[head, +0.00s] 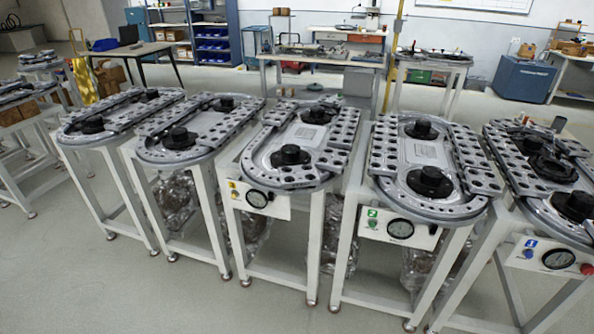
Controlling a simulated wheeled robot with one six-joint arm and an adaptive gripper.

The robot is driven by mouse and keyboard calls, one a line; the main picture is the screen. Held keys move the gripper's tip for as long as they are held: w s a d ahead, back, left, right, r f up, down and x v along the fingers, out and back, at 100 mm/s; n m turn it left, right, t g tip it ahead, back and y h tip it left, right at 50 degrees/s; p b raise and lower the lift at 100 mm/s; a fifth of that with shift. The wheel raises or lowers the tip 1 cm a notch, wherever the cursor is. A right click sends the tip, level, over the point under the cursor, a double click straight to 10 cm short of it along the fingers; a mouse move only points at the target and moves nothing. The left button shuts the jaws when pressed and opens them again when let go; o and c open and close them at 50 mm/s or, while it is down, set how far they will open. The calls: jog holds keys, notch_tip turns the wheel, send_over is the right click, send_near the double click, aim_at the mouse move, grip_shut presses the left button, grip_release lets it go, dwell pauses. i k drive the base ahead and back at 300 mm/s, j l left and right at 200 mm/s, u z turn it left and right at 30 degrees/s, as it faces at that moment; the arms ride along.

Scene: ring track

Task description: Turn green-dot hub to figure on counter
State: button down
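The station with a green label (372,212) and a green dot (373,224) on its white front panel stands right of centre. Its black front hub (430,181) sits on a round black base inside the grey ring track (455,208). A second black hub (422,127) sits at the track's far end. The counter, a round dark-faced dial (401,228), is on the front panel right of the green dot; its figure is too small to read. My gripper is not in view.
A similar station with a yellow label and dial (257,199) stands to the left. One with a blue label (530,243), dial (558,259) and red button (587,269) stands close on the right. More tracks line the left. Floor (200,305) in front is clear.

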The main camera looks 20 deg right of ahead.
aim_at(291, 153)
jog(key=i+j+u, duration=0.1)
jog(key=i+u, duration=0.6)
jog(key=i, duration=0.15)
jog(key=i+l+u, duration=0.15)
jog(key=i+u, duration=0.2)
